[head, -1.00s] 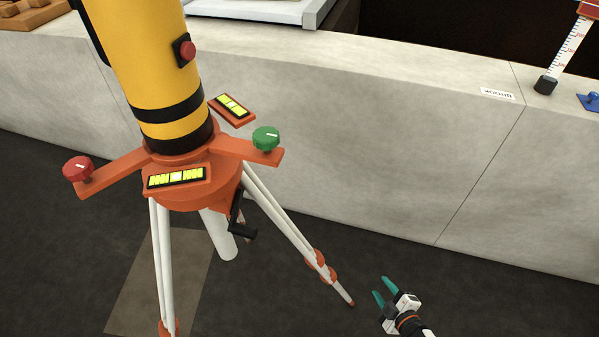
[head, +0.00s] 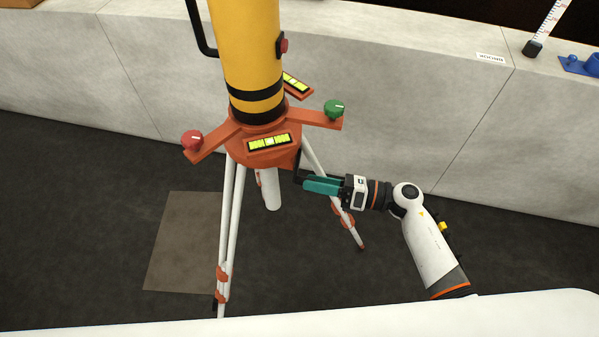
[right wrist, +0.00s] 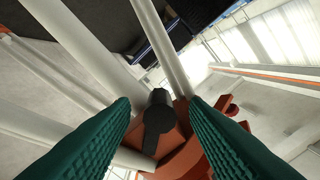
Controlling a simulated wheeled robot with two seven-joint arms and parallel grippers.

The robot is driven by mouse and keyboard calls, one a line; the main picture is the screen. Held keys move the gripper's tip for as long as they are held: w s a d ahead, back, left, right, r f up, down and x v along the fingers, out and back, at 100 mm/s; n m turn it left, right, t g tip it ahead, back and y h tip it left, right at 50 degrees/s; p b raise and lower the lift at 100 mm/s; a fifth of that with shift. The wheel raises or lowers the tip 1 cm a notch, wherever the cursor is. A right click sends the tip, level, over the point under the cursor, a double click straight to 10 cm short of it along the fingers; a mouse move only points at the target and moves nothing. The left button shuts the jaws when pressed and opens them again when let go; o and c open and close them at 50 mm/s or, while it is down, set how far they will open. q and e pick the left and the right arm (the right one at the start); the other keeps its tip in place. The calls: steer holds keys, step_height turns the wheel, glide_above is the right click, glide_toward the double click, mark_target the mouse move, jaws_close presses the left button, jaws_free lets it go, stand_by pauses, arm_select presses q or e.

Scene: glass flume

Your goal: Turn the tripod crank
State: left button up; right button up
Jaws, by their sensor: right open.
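The tripod (head: 233,215) has white legs and an orange head (head: 240,150). Its black crank (head: 298,166) hangs at the right side of the head. My right gripper (head: 309,185) has teal fingers and comes in from the right, with its fingertips at the lower end of the crank. In the right wrist view the black crank (right wrist: 156,118) shows between the two spread fingers, ahead of the tips. I cannot tell whether a finger touches it. The right gripper is open and holds nothing. My left gripper is out of view.
A yellow cylinder (head: 248,50) stands on the tripod head, with a red knob (head: 192,140) and a green knob (head: 334,108) on the arms. A pale concrete wall (head: 400,120) runs behind. Dark floor is clear around the legs.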

mark_target(296, 180)
steer(key=x, duration=0.3)
steer(key=shift+r+p, duration=0.15)
steer(key=shift+p, duration=0.2)
steer(key=shift+w+a, duration=0.15)
steer(key=shift+a, duration=0.15)
steer(key=shift+w+a, duration=0.1)
steer(key=shift+a, duration=0.15)
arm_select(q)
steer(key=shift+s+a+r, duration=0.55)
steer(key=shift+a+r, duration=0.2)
arm_select(e)
steer(key=shift+f, duration=0.2)
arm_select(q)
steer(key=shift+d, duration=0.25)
arm_select(e)
steer(key=shift+c, duration=0.3)
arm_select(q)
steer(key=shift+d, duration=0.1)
arm_select(e)
jaws_close()
